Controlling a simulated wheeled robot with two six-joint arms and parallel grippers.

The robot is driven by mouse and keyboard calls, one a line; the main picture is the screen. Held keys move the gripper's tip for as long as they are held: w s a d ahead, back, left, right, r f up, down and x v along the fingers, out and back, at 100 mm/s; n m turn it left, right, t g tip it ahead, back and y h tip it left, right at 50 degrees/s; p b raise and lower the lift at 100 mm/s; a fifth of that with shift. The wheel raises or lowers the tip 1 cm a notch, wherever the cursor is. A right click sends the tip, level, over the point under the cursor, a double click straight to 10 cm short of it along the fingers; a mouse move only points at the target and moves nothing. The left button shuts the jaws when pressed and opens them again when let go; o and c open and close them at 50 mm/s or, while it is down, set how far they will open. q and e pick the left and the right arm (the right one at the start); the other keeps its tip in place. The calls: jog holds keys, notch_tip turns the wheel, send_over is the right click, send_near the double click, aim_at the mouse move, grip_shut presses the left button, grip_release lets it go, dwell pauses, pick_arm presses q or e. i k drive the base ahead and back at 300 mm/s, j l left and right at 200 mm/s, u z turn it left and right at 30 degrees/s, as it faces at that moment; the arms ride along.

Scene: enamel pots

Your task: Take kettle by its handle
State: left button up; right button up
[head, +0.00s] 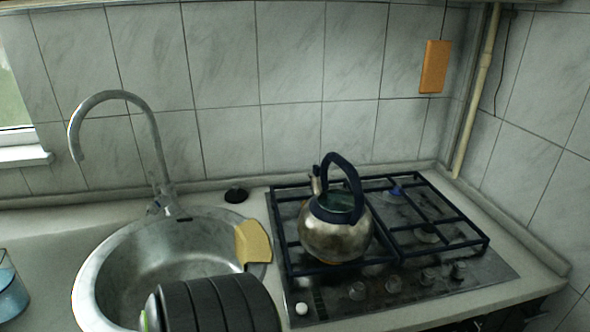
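The kettle (336,226) is a stained metal pot with a dark blue arched handle (352,172) and a spout at the back left. It stands upright on the left part of the gas hob (470,270), on the dark grate. Its handle rises above the lid and is free; nothing touches it. Neither of my grippers shows in the head view, so I cannot see whether they are open or shut.
A round metal sink (95,285) with a tall curved tap (150,120) is left of the hob. A yellow sponge (253,242) lies on the sink's right rim. A dark ribbed shape covers the sink's front right. A blue-filled glass (12,297) stands far left.

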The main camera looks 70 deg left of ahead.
aim_at(336, 225)
jog(key=u, duration=1.7)
